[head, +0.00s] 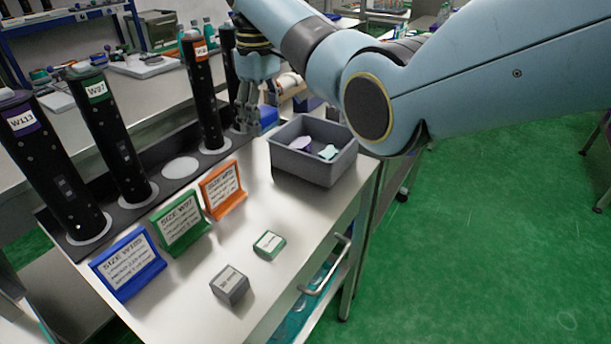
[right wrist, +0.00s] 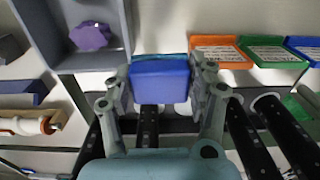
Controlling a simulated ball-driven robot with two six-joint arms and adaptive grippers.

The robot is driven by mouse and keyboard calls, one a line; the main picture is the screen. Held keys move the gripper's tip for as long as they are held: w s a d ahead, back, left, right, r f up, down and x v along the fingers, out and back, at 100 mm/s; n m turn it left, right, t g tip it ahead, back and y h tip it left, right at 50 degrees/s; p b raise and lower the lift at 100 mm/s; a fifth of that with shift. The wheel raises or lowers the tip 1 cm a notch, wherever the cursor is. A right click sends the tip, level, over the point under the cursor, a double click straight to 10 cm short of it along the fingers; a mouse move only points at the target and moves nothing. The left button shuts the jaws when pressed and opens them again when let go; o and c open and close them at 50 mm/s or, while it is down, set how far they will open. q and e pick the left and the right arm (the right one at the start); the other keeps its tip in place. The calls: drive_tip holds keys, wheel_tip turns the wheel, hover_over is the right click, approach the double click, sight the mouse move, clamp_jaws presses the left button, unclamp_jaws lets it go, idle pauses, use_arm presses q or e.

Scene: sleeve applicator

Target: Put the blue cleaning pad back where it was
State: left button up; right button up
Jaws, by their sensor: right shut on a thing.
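The blue cleaning pad (right wrist: 160,82) is a flat blue block held between the two fingers of my right gripper (right wrist: 160,95) in the right wrist view. In the head view, part of the pad (head: 267,116) shows beside the right gripper (head: 248,104), near the rear edge of the steel cart top (head: 190,270). The gripper is above that area, just behind the grey bin (head: 310,170). Whether the pad touches the surface below cannot be told. My left gripper is in neither view.
Tall black tubes (head: 110,140) stand in a dark rack with an empty white round spot (head: 180,167). Blue (head: 128,265), green (head: 180,230) and orange (head: 222,190) size signs stand in front. A grey block (head: 230,285) and green-edged block (head: 269,245) lie nearer. The bin holds purple and pale pieces.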

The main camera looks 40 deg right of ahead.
drive_tip(key=s+d+f+p, duration=0.1)
drive_tip(key=s+d+p, duration=0.15)
drive_tip(key=s, duration=0.35)
drive_tip(key=p, duration=0.2)
approach(309, 202)
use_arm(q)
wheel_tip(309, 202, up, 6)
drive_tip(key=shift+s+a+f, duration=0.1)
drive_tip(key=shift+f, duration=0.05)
use_arm(e)
wheel_tip(309, 202, down, 7)
drive_tip(key=shift+s+a+r, duration=0.1)
drive_tip(key=o, duration=0.8)
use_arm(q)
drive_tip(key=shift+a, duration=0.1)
use_arm(e)
drive_tip(key=shift+o, duration=0.2)
drive_tip(key=shift+r, duration=0.45)
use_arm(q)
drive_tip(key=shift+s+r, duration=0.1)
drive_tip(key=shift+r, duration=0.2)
use_arm(e)
wheel_tip(309, 202, up, 11)
